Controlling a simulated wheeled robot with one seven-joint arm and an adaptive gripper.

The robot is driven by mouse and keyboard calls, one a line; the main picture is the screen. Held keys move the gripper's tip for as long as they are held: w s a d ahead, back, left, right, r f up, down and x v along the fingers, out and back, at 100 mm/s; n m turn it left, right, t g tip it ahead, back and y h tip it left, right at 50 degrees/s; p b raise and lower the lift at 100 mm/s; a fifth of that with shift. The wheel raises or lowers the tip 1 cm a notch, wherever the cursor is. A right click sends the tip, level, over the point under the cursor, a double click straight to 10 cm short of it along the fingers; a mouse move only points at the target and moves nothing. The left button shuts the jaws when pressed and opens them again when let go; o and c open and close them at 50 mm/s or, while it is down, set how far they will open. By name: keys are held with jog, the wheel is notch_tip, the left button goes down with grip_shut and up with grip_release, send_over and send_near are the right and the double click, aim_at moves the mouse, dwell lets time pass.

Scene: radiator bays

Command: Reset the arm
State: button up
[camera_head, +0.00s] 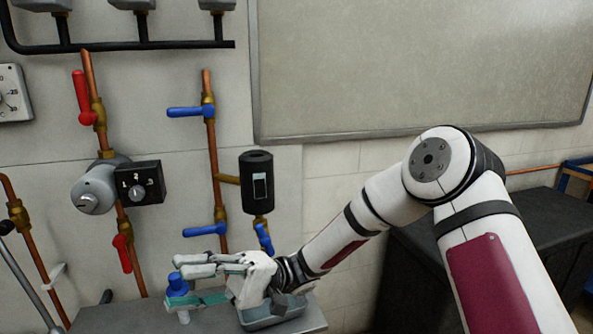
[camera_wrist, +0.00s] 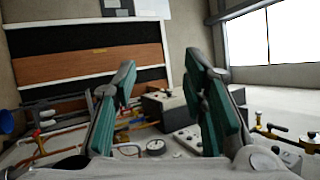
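My arm reaches from the lower right of the head view toward the pipe wall. My gripper (camera_head: 186,281) is at its end, low in front of the wall and over a grey ledge. In the wrist view my gripper (camera_wrist: 160,72) has its two green-padded fingers spread, with a clear gap and nothing held between them. A small blue-capped bottle (camera_head: 177,284) shows right by the fingertips in the head view. The fingers partly cover it, and I cannot tell whether they touch it.
Copper pipes with red-handled valves (camera_head: 82,98) and blue-handled valves (camera_head: 190,112) stand close to the gripper. A pump (camera_head: 95,188) and a black cylinder (camera_head: 257,182) jut from the wall. A dark cabinet (camera_head: 545,230) stands behind my arm. The grey ledge (camera_head: 130,318) lies below.

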jog(key=s+d+m+t+h, duration=0.3)
jog(key=s+d+t+h, duration=0.3)
jog(key=d, duration=0.5)
jog(key=s+d+f+m+t+h, duration=0.1)
jog(key=s+d+m+t+h, duration=0.35)
jog(key=d, duration=0.75)
jog(key=s+d+m+t+h, duration=0.2)
jog(key=s+d+t+h, duration=0.45)
jog(key=s+d, duration=0.35)
notch_tip(320, 180, up, 18)
jog(key=w+d+t+p, duration=0.1)
jog(key=t+p, duration=0.2)
jog(key=p, duration=1.3)
jog(key=shift+w+f, duration=0.15)
jog(key=shift+w, duration=0.05)
jog(key=shift+o, duration=0.3)
jog(key=shift+d, duration=0.1)
